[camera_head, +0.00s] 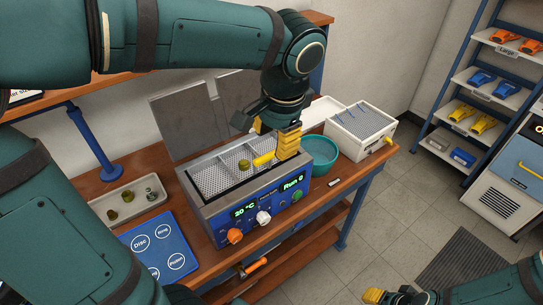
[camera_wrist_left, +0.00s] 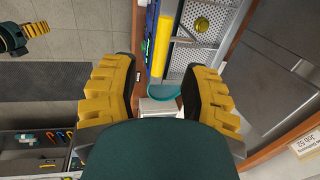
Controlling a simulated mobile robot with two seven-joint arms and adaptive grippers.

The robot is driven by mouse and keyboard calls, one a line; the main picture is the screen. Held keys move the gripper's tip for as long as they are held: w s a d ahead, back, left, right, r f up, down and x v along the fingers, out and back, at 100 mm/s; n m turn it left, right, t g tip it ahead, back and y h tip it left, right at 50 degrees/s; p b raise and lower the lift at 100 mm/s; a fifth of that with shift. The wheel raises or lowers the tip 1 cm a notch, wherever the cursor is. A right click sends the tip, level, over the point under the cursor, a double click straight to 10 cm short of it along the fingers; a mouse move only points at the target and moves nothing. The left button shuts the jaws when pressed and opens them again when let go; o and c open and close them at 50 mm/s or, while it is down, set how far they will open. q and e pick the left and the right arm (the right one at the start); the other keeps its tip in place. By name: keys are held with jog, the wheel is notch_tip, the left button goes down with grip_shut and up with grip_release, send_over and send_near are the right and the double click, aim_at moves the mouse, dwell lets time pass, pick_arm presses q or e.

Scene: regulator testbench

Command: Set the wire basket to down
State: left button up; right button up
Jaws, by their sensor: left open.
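The wire basket (camera_head: 213,181) is a pale mesh tray in the open bath unit (camera_head: 262,213), with a yellow handle (camera_head: 264,158) at its right side. A small brass part (camera_head: 243,164) lies in it. I cannot tell the basket's exact height. My left gripper (camera_head: 286,147) is over the right end of the bath, beside the handle. In the left wrist view its fingers (camera_wrist_left: 160,92) are apart, with the yellow handle (camera_wrist_left: 160,45) ahead of the gap and the mesh (camera_wrist_left: 190,45) beyond. My right gripper (camera_head: 383,297) is low at the bottom edge, partly cut off.
A teal bowl (camera_head: 322,156) and a white box (camera_head: 361,131) stand right of the bath. A tray of small parts (camera_head: 127,201) and a blue mat (camera_head: 157,246) lie left. The raised lid (camera_head: 185,125) stands behind. Shelves (camera_head: 487,85) hold coloured parts.

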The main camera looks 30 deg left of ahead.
aim_at(271, 153)
pick_arm(q)
jog(key=f, duration=0.3)
jog(key=a+f, duration=0.1)
jog(key=f, duration=0.1)
jog(key=shift+w+f+b, duration=0.2)
jog(key=shift+f+b, duration=0.1)
jog(key=shift+b, duration=0.1)
jog(key=shift+o, duration=0.2)
grip_shut()
